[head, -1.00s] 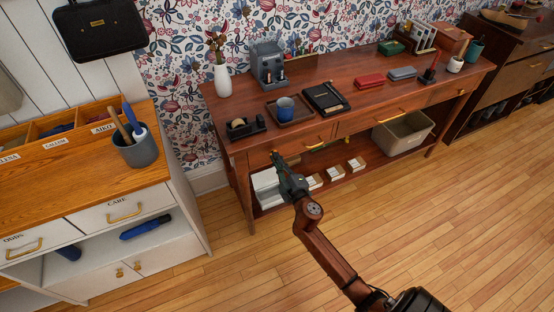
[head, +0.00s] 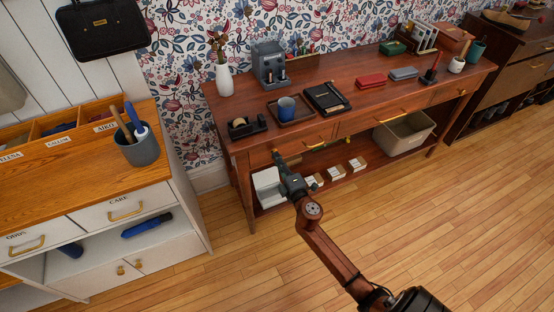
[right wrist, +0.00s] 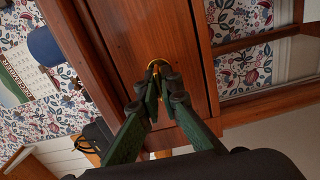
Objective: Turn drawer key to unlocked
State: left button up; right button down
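My right gripper (head: 278,160) is at the front of the desk's left drawer (head: 258,157). In the right wrist view, the two green fingers of the gripper (right wrist: 158,82) come together with only a narrow gap at a small round gold piece (right wrist: 157,64) on the drawer front, which looks like the drawer key. The fingertips cover part of it and appear closed on it. Its turn angle is hard to read. The left gripper is not in view.
The wooden desk (head: 300,84) carries a tape dispenser (head: 246,127), a tray with a blue mug (head: 286,107) and a vase (head: 224,80). Small boxes and a grey bin (head: 403,133) sit on its lower shelf. A white cabinet (head: 182,205) stands left. Floor in front is clear.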

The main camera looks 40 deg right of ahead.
jog(key=c, duration=2.2)
grip_release()
jog(key=v, duration=1.2)
jog(key=shift+f, duration=0.1)
